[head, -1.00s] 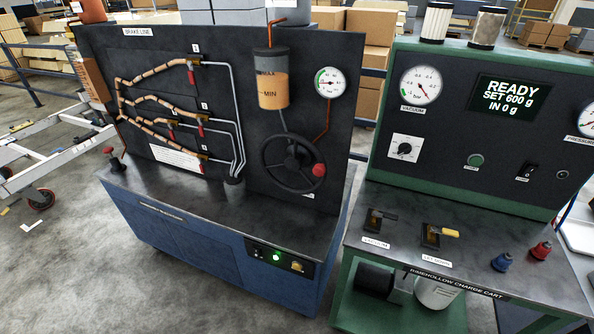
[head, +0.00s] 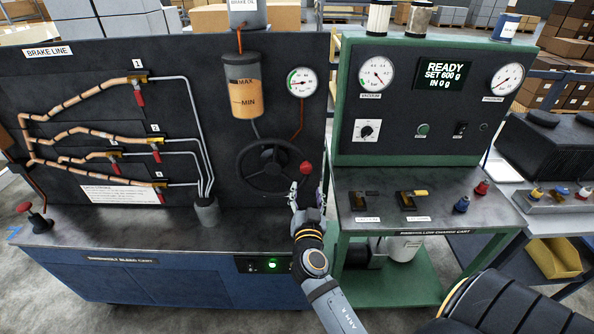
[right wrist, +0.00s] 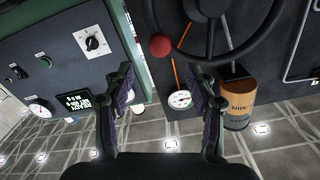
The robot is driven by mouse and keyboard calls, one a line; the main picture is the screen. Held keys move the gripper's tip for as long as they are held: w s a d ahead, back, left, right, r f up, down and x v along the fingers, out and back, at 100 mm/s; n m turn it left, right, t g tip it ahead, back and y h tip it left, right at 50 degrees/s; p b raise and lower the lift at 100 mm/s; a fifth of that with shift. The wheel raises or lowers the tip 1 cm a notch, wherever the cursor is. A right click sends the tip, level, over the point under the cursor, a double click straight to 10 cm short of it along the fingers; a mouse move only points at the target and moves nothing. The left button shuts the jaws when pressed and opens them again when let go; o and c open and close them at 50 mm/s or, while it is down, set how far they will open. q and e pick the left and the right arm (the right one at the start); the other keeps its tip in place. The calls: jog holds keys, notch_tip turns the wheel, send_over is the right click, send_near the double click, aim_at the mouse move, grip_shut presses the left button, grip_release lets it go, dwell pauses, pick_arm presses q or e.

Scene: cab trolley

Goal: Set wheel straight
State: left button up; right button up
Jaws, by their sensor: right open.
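The black handwheel (head: 247,162) is mounted on the dark brake line panel (head: 60,72). Its red ball knob (head: 306,168) sits at the right of the rim, about level with the hub. The wheel and the red knob (right wrist: 160,46) also show in the right wrist view, at the top. My right gripper (head: 306,192) is open and empty just below the knob, with one finger to each side. In the right wrist view the open fingers (right wrist: 160,88) point toward the panel, and the knob lies beyond the gap, apart from both. My left gripper is not in view.
A pressure gauge (head: 302,82) and an orange reservoir (head: 245,92) are above the wheel. The green charge cart (head: 345,110) stands close on the right, with valves on its top. A grey cup (head: 206,212) stands on the bench left of the wheel.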

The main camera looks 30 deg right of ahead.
aim_at(306, 172)
jog(key=p+x, duration=0.4)
jog(key=x, duration=0.5)
jog(key=shift+w, duration=0.25)
jog(key=shift+w+d, duration=0.3)
jog(key=shift+d, duration=0.05)
jog(key=shift+a, duration=0.1)
jog(key=shift+c, duration=0.3)
grip_shut()
